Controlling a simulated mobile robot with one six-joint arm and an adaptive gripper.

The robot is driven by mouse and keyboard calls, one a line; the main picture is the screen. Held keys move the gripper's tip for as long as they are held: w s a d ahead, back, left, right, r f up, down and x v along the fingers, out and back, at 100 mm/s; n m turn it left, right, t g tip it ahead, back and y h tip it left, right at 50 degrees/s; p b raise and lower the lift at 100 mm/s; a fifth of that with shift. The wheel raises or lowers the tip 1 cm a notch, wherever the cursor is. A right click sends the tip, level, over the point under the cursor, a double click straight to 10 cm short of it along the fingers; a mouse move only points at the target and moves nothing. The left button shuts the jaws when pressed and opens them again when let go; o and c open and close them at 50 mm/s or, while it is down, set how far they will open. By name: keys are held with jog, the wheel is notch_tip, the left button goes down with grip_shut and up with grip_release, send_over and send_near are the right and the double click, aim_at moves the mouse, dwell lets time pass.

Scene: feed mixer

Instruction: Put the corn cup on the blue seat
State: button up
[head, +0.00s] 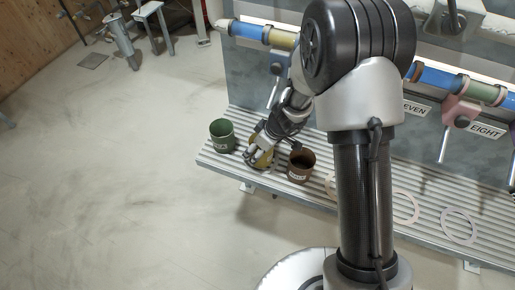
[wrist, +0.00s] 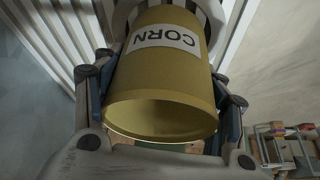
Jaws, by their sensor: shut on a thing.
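The yellow corn cup (wrist: 160,85) fills the middle of the wrist view, its CORN label upside down in the picture and its open mouth toward the camera. My gripper (wrist: 165,100) is shut on it, a dark pad on each side of its wall. In the head view, the corn cup (head: 265,160) shows partly behind my gripper (head: 262,153), between a green cup and a brown cup. I cannot tell whether its base touches the slatted bench (head: 285,186). No blue seat can be made out; my arm hides part of the bench.
The green cup (head: 221,135) stands close on the left and the brown cup (head: 301,166) close on the right. Pale rings (head: 459,226) lie on the right of the bench. Colored pipes and levers with number signs (head: 486,131) line the wall behind. Open floor lies in front.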

jog(key=shift+r, duration=0.1)
jog(key=shift+f, duration=0.2)
jog(key=o, duration=1.1)
jog(key=shift+r, duration=0.15)
